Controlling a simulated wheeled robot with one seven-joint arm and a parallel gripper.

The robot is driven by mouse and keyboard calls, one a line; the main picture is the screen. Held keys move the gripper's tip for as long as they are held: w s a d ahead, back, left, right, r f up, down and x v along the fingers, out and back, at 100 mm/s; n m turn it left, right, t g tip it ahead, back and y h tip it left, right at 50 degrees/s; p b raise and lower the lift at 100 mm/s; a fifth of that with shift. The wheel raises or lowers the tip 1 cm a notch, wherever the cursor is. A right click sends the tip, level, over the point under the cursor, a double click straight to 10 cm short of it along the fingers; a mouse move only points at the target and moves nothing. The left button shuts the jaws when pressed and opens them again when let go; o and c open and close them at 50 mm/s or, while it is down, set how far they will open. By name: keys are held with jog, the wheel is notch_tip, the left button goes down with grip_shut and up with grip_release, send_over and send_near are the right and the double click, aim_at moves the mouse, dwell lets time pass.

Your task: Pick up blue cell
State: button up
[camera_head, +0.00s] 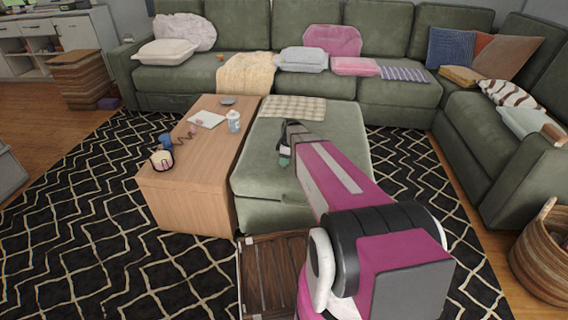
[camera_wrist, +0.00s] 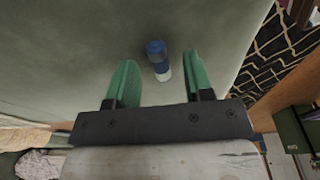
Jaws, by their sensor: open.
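The blue cell (camera_wrist: 156,47) is a small cylinder with a blue top part and a paler lower part. In the wrist view it is on the green ottoman, in the gap between my fingers. My gripper (camera_wrist: 160,62) is open, with one green finger on either side of the cell and a visible gap to each. I cannot tell how far the fingertips are above the cushion. In the head view my gripper (camera_head: 285,157) is over the ottoman (camera_head: 262,190), near its left side; I cannot make out the cell there.
A wooden coffee table (camera_head: 190,195) adjoins the ottoman on the left. It carries a blue cup (camera_head: 165,140), a white jar (camera_head: 233,121) and papers (camera_head: 207,120). A checked cloth (camera_head: 294,107) lies on the ottoman's back. A green sectional sofa (camera_head: 395,92) stands behind and right.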

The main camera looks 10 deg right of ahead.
jog(key=shift+f, duration=0.25)
grip_shut()
jog(key=shift+r, duration=0.1)
